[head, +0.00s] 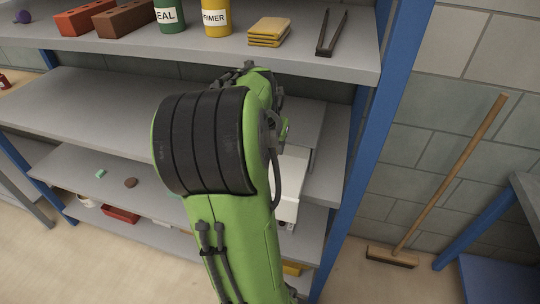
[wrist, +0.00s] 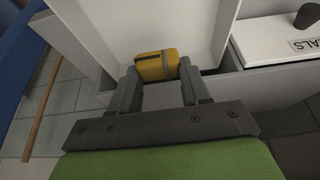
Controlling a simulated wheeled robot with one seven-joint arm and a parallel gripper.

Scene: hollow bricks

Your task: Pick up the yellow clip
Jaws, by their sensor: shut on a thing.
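The yellow clip (wrist: 152,68), a small yellow block with a grey band, shows in the wrist view between the tips of my gripper (wrist: 159,76). My gripper is shut on it. The clip is inside or just over a white open container (wrist: 180,25), close to its inner wall; I cannot tell whether it touches the floor of the container. In the head view my green arm hides the gripper and the clip, and part of a white box (head: 289,190) shows behind the arm.
A white lid or box with lettering (wrist: 280,42) and a dark cup-like object (wrist: 308,15) stand at the right in the wrist view. The upper shelf (head: 355,60) holds bricks, cans, yellow cloths (head: 269,32) and tongs (head: 331,33). A blue post (head: 385,130) stands right of my arm; a broom (head: 450,175) leans beyond.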

